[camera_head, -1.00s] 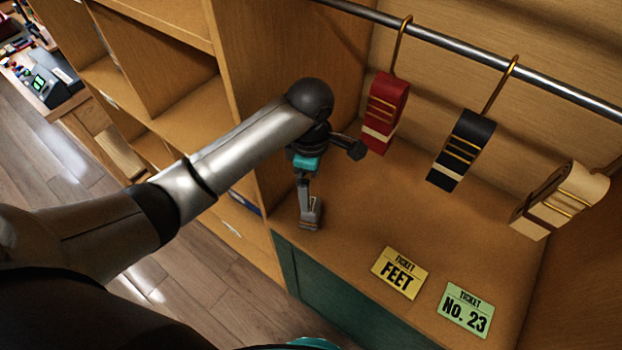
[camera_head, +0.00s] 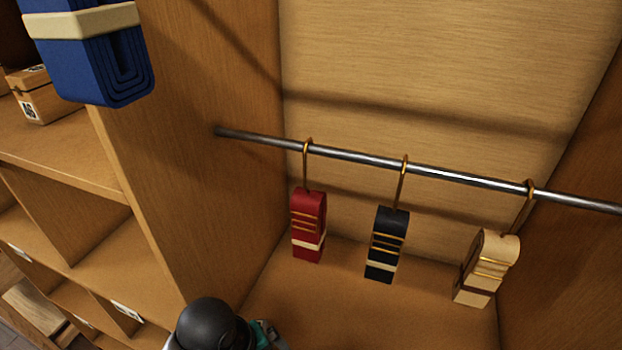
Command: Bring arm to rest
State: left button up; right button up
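The end of my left arm shows at the bottom edge, with its dark round wrist joint in front of the shelf unit. Only a small teal and dark part of my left gripper (camera_head: 265,338) shows beside that joint. Its fingertips are not visible, so I cannot tell whether it is open or shut. I see nothing held in the visible part. My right arm and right gripper are not in view.
A metal rail (camera_head: 365,159) crosses the wooden alcove. A red bundle (camera_head: 307,228), a black bundle (camera_head: 386,246) and a cream bundle (camera_head: 486,268) hang from it on hooks. A blue folded bundle (camera_head: 105,65) is upper left. A box (camera_head: 48,103) sits on a left shelf.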

pick_arm(q)
jog(key=s+a+r+m+t+y, duration=0.2)
jog(key=s+a+m, duration=0.5)
jog(key=s+m, duration=0.15)
notch_tip(320, 180, down, 32)
jog(key=s+f+g+b, duration=0.1)
jog(key=s+g+b, duration=0.1)
jog(key=b, duration=0.8)
jog(key=s+a+f+b, duration=0.1)
jog(key=s+f+b, duration=0.3)
jog(key=s+f, duration=0.3)
jog(key=s+a+f+g+b, duration=0.1)
jog(key=s+f+b, duration=0.3)
jog(key=s+f, duration=0.4)
notch_tip(320, 180, down, 6)
jog(key=shift+a+f+m+b, duration=0.15)
jog(key=shift+a+m+b, duration=0.2)
jog(key=shift+a, duration=0.2)
